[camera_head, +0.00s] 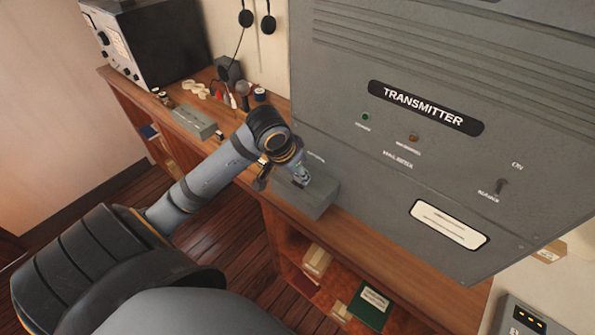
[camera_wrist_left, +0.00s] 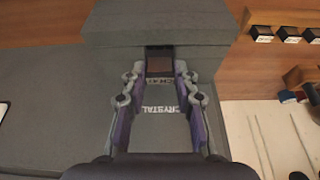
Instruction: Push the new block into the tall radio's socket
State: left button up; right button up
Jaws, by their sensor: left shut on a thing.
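The tall grey radio labelled TRANSMITTER (camera_head: 350,60) stands at the right of the head view. A grey box-shaped ledge (camera_head: 318,205) juts from its lower left front. My left gripper (camera_head: 301,178) is just above this ledge, close to the panel. In the left wrist view, the gripper (camera_wrist_left: 160,75) is shut on a small dark brown block (camera_wrist_left: 160,65) between its fingertips. The panel lettering CRYSTAL (camera_wrist_left: 160,109) shows between the fingers. The socket itself is hidden, and I cannot tell whether the block is in it. My right gripper is out of view.
A wooden desk (camera_head: 375,255) runs under the radio. A smaller black-sided radio (camera_head: 150,45), a long grey box (camera_head: 194,122) and small items stand to the left. Headphones hang on the wall. Several small dark blocks (camera_wrist_left: 262,33) lie at right in the wrist view.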

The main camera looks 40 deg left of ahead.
pick_arm(q)
jog(key=shift+f, duration=0.75)
dwell(1.7)
jog(key=shift+f+p, duration=0.1)
jog(key=shift+p, duration=0.45)
dwell(0.4)
jog(key=o, duration=1)
jog(key=shift+c, duration=0.2)
jog(key=v, duration=0.6)
jog(key=shift+a, duration=0.2)
jog(key=shift+s+d+r, duration=0.1)
jog(key=shift+s+r, duration=0.05)
jog(key=shift+r, duration=0.2)
jog(key=shift+s+d+r, duration=0.1)
jog(key=shift+s+r, duration=0.05)
jog(key=shift+r, duration=0.25)
